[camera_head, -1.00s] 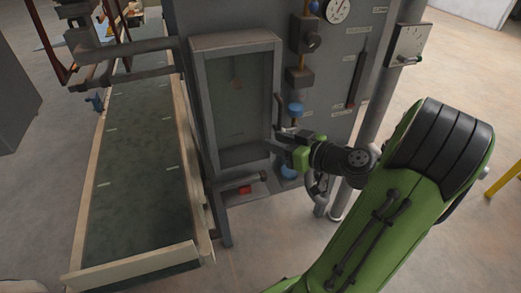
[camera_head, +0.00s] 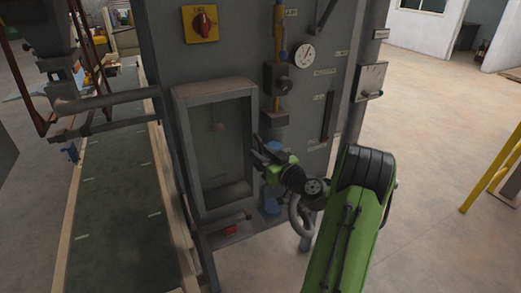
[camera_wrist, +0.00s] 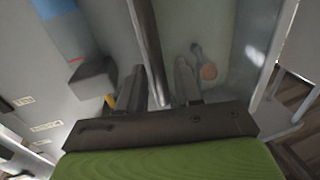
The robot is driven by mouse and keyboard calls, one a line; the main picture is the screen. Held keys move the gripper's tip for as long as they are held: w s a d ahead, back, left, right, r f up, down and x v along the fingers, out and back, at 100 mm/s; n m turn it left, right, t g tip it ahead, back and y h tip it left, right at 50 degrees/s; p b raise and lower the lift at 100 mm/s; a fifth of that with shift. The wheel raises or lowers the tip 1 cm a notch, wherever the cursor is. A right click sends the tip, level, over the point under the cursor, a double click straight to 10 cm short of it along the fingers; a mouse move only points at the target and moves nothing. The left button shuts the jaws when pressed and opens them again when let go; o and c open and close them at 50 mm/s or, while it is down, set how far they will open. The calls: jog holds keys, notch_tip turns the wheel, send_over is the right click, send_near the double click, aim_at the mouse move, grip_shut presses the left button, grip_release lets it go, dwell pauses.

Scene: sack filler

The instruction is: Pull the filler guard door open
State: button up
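The filler guard door (camera_head: 178,140) is a grey-framed panel with a dark greenish window on the front of the grey filler cabinet. It appears shut. My gripper (camera_head: 262,152) is at the door's right edge, pointing at its handle side. In the wrist view, the fingers of my gripper (camera_wrist: 158,85) are apart. A grey bar, the door handle (camera_wrist: 147,45), runs down between them, with a visible gap to the right finger. The greenish door window (camera_wrist: 225,35) lies behind. The handle is hard to make out in the head view.
A conveyor (camera_head: 115,185) runs along the left of the cabinet, with a grey rail (camera_head: 105,100) above it. A yellow switch plate with a red knob (camera_head: 203,22) and a gauge (camera_head: 304,56) are on the cabinet. Floor at right is clear up to a yellow railing (camera_head: 490,175).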

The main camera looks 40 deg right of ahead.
jog(key=shift+w, duration=0.5)
grip_shut()
